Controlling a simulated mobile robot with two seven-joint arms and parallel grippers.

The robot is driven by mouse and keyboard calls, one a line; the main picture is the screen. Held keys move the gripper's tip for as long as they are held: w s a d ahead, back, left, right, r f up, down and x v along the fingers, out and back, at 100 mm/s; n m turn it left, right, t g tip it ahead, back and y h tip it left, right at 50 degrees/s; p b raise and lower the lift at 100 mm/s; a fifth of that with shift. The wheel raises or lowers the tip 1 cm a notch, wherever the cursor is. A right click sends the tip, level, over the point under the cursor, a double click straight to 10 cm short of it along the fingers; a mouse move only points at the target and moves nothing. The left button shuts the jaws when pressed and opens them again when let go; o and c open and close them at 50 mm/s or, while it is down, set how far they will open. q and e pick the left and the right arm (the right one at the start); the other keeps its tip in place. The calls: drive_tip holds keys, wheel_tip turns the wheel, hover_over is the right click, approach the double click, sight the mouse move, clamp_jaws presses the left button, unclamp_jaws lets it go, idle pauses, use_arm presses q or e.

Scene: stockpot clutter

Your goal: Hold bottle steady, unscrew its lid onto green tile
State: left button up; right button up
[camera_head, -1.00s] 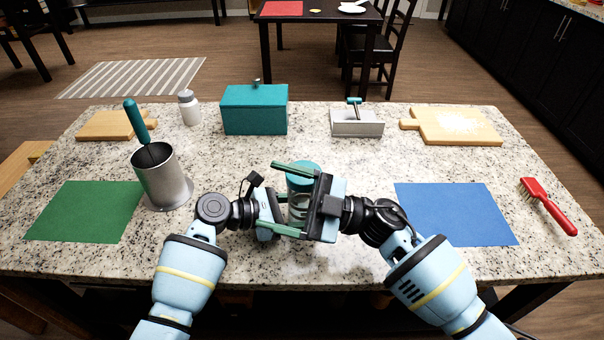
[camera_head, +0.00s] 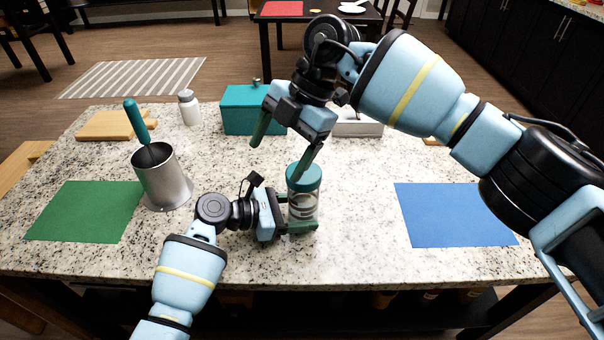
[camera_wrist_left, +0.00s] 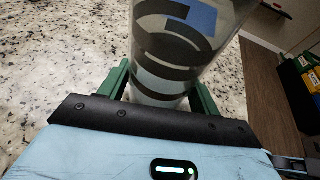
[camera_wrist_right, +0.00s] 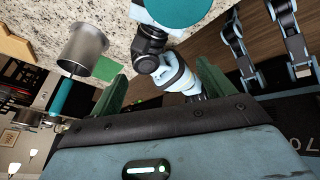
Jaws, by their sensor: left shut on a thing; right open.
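The bottle (camera_head: 303,207) is clear with dark bands and stands upright near the front middle of the counter. Its teal lid (camera_head: 304,176) is on top; the lid also shows in the right wrist view (camera_wrist_right: 190,8). My left gripper (camera_head: 289,213) is shut around the bottle's body low down; the left wrist view shows the bottle (camera_wrist_left: 180,50) between its green fingers. My right gripper (camera_head: 284,148) is open and empty, above the lid and a little to its left, fingers pointing down. The green tile (camera_head: 85,211) lies bare at the left.
A metal canister (camera_head: 163,180) with a teal-handled tool stands between the green tile and my left arm. A teal box (camera_head: 238,112), a white bottle (camera_head: 189,108) and a grey box (camera_head: 362,128) stand behind. A blue mat (camera_head: 455,213) lies at the right.

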sight(304, 177)
drive_tip(key=d+h, duration=0.1)
drive_tip(key=w+d+r+m+t+h, duration=0.1)
drive_tip(key=h, duration=0.1)
drive_tip(key=w+d+r+h, duration=0.1)
drive_tip(key=shift+d+r+t, duration=0.1)
drive_tip(key=shift+d+t, duration=0.05)
drive_tip(key=shift+t, duration=0.25)
drive_tip(key=shift+w+d+r+m+h, duration=0.15)
drive_tip(key=shift+d+r+m+h, duration=0.25)
drive_tip(key=shift+h, duration=0.3)
drive_tip(key=shift+f, duration=0.2)
drive_tip(key=shift+f, duration=4.4)
drive_tip(key=shift+c, duration=0.3)
drive_tip(key=c, duration=1)
drive_tip(key=n, duration=0.4)
drive_tip(key=shift+n, duration=0.3)
